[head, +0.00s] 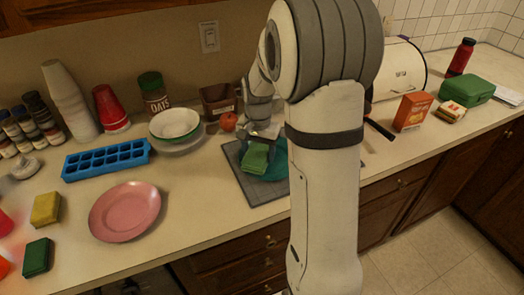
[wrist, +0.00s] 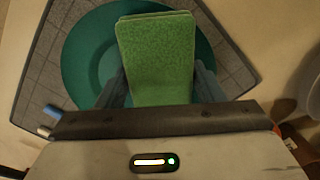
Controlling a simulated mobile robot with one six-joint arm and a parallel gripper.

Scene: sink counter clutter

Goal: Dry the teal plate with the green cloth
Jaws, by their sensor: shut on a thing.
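The teal plate (wrist: 85,55) lies on a grey mat (wrist: 35,85) on the counter. In the head view the plate (head: 278,168) is partly hidden behind my arm and the cloth. The green cloth (wrist: 157,60), a folded rectangular pad, is held over the plate; it also shows in the head view (head: 255,157). My gripper (wrist: 160,85) is shut on the cloth, with a finger on each side of it. I cannot tell whether the cloth touches the plate.
A tomato-like red thing (head: 228,121), a brown container (head: 218,100) and stacked bowls (head: 174,124) stand behind and left of the mat. A pink plate (head: 124,211) and a blue ice tray (head: 106,159) lie left. An orange box (head: 412,110) stands right.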

